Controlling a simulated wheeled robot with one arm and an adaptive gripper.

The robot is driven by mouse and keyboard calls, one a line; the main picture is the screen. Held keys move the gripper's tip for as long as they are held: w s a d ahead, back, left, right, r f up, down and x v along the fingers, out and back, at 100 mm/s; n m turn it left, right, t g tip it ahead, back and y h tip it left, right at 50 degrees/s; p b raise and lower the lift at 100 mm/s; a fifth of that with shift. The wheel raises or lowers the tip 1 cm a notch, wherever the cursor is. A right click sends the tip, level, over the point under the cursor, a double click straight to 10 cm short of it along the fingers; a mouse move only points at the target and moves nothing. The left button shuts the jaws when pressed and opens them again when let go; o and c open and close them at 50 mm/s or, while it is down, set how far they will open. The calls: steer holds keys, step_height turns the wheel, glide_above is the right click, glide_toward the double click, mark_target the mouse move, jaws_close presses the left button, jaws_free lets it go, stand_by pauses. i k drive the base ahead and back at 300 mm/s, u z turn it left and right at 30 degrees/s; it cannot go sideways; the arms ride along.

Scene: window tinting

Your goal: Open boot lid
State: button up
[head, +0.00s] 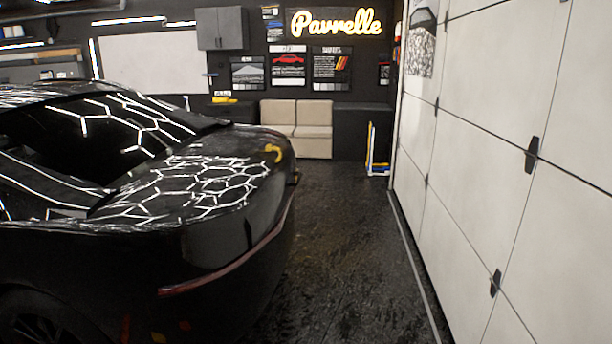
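The boot lid (200,187) is the glossy black rear deck of a black car (110,260) at the left of the head view. It lies flush with the bodywork and looks shut. Hexagonal ceiling lights reflect in it. A small yellow curved thing (273,153) sits on its far rear corner; I cannot tell what it is. A thin red tail-light strip (225,262) runs along the car's rear below the lid. My gripper is not in the head view.
A white panelled wall (480,170) with black fittings runs along the right. Between it and the car's rear is a clear strip of dark floor (345,250). A beige seat (300,125) and a blue-and-yellow stand (377,150) are at the back.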

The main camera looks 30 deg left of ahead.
mark_target(233, 166)
steer(key=i, duration=1.95)
steer(key=u, duration=2.2)
steer(key=i, duration=1.75)
steer(key=z, duration=0.3)
